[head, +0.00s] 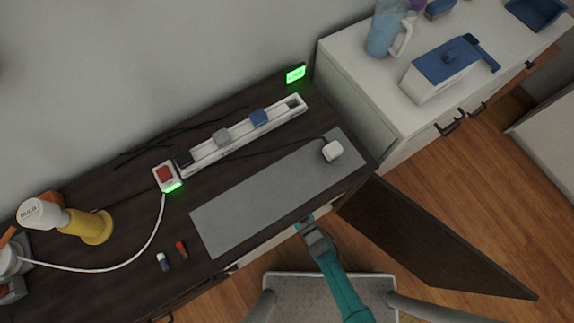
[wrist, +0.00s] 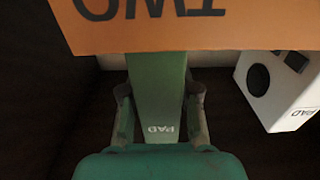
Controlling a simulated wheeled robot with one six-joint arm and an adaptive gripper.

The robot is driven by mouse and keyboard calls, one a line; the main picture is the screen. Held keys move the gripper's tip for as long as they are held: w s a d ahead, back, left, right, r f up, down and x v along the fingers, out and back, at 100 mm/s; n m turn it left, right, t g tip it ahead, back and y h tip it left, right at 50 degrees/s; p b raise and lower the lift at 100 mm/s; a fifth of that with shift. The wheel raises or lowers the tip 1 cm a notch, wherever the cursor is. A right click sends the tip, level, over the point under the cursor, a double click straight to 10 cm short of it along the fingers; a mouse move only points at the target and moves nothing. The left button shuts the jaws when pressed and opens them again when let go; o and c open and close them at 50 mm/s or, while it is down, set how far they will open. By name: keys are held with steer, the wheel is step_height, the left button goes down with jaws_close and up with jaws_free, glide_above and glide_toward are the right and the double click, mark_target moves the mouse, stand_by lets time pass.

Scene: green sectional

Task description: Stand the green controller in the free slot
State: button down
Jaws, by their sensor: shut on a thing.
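In the wrist view a green piece marked PAD, which I take for the green controller (wrist: 157,78), stands between the two fingers of my gripper (wrist: 160,102). The gripper is shut on it. Its far end passes behind or under an orange panel (wrist: 240,25) with upside-down letters. A white item (wrist: 278,92) marked PAD, with a dark round spot, is to the right, apart from the gripper. In the head view my gripper (head: 306,224) is at the front edge of the dark cabinet, and the controller cannot be made out there. I cannot make out a free slot.
An open dark door (head: 430,238) lies right of my arm. On the cabinet top are a grey mat (head: 255,200) with a white plug-like piece (head: 332,150), a power strip (head: 240,135) and a yellow lamp-like object (head: 88,226). A white cabinet (head: 355,85) stands at upper right.

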steer(key=shift+f, duration=0.1)
steer(key=shift+s+f, duration=0.1)
steer(key=shift+f, duration=0.2)
steer(key=c, duration=0.8)
jaws_free()
steer(key=shift+c, duration=0.2)
steer(key=shift+r, duration=0.15)
steer(key=shift+w+a+r, duration=0.1)
steer(key=shift+w+r, duration=0.15)
steer(key=shift+r, duration=0.15)
steer(key=v, duration=1.2)
steer(key=shift+s, duration=0.15)
